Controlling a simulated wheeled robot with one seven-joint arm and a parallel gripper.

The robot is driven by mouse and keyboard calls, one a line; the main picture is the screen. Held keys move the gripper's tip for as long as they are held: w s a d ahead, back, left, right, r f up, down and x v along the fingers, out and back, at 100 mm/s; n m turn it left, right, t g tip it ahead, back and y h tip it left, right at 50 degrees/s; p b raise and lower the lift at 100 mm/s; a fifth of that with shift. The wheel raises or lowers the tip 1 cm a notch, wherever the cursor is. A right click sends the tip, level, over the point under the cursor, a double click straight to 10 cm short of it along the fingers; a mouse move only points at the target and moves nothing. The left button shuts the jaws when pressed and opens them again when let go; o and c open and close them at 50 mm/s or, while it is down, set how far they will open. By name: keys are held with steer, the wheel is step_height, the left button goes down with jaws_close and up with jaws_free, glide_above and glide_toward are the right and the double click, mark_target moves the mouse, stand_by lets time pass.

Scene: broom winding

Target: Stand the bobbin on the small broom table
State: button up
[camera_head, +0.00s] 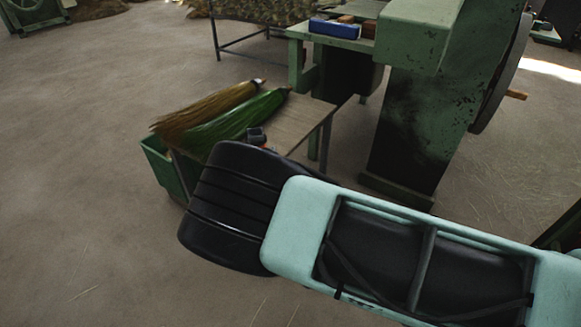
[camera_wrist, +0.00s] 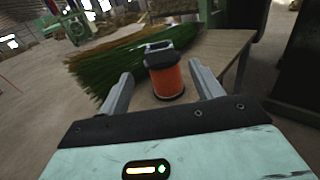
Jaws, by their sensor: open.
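The bobbin, wound in orange-red with a grey top, stands upright on the small broom table in the wrist view (camera_wrist: 166,78). In the head view only its dark top and a bit of orange (camera_head: 257,138) show; my arm hides the rest. The small table (camera_head: 300,118) has a pale wooden top, and its bare surface also shows in the wrist view (camera_wrist: 218,48). My gripper (camera_wrist: 158,82) is open, with one finger on each side of the bobbin and visible gaps between them and it. In the head view my arm covers the gripper.
Two brooms, one straw-coloured (camera_head: 205,108) and one green (camera_head: 235,122), lie on the table's left part behind the bobbin. A green bin (camera_head: 165,168) stands at the table's left. A large green machine (camera_head: 420,110) stands to the right. Open floor lies at the left.

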steer(key=s+d+r+m+g+h, duration=0.4)
steer(key=s+d+m+g+h, duration=0.1)
steer(key=d+m, duration=0.4)
steer(key=s+d+r+m+g+h, duration=0.3)
steer(key=s+d+m+g+h, duration=0.2)
steer(key=d+m, duration=0.4)
steer(key=s+r+m+g+y, duration=0.2)
steer(key=s+r+m, duration=0.2)
steer(key=s, duration=0.5)
steer(key=s+r+m+g+y, duration=0.3)
steer(key=s+m, duration=0.1)
steer(key=s, duration=0.6)
steer(key=s+r+m+g+y, duration=0.2)
steer(key=s+r+m+y, duration=0.1)
steer(key=s, duration=0.7)
steer(key=shift+r+m+g, duration=0.4)
steer(key=shift+r, duration=0.45)
steer(key=shift+a, duration=0.1)
step_height(320, 180, up, 12)
steer(key=p, duration=1.2)
steer(key=shift+r, duration=0.2)
